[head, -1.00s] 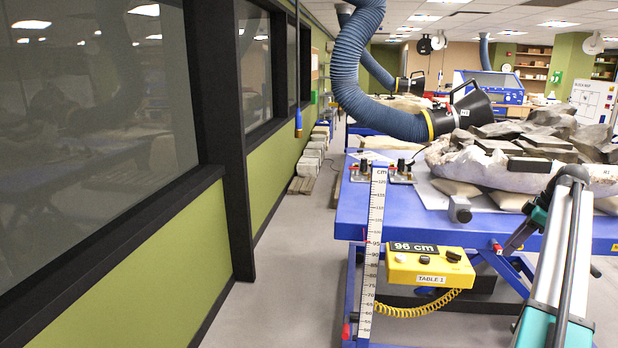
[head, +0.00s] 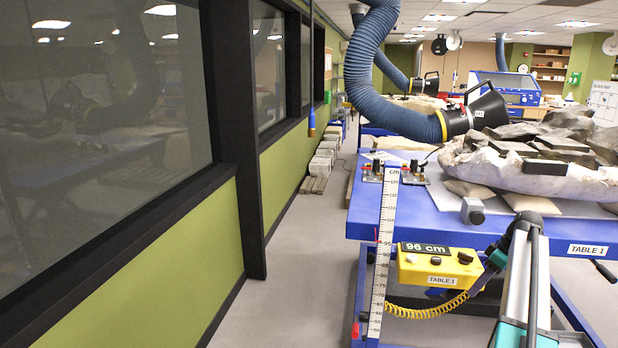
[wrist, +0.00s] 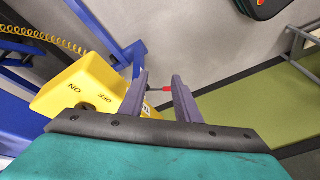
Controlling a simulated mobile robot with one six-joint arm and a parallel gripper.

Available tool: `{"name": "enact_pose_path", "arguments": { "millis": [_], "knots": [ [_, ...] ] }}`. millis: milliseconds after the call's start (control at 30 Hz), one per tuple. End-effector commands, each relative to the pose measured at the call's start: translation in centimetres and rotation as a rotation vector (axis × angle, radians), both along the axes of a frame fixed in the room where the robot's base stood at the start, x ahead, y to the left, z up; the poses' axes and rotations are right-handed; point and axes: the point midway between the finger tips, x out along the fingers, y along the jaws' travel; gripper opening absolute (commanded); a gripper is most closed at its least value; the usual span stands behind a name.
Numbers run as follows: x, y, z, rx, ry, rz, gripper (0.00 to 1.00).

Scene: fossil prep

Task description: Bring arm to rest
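My arm (head: 520,290) rises from the bottom right of the head view, in front of the blue table (head: 488,224). Its wrist end bends down and left, near the right side of the yellow control box (head: 438,267). The yellow box (wrist: 82,85), with ON and OFF marks, lies beyond and left of the fingers. I cannot tell from the wrist view how near it is.
A white scale post (head: 385,250) and a coiled yellow cable (head: 425,311) stand by the box. A white jacket (head: 520,175) with dark stone slabs lies on the table. A blue extraction hose (head: 368,85) hangs above. Free grey floor (head: 305,270) runs along the green wall (head: 170,290).

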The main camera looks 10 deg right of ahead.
Motion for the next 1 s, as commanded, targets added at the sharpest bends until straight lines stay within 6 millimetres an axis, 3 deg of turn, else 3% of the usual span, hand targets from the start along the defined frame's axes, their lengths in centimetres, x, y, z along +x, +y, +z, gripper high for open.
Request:
{"name": "enact_pose_path", "arguments": {
  "millis": [33, 100, 467, 733, 1000],
  "knots": [
    [0.2, 2.1, -2.2, 0.01, 0.024, -0.009, 0.3],
    [0.5, 4.1, -4.7, 0.019, 0.055, -0.027, 0.3],
    [0.0, 15.2, -16.6, 0.038, 0.216, -0.121, 0.3],
    [-2.5, 23.4, -24.4, 0.024, 0.335, -0.184, 0.3],
    [-6.8, 30.9, -31.0, -0.014, 0.447, -0.243, 0.3]
  ]
}}
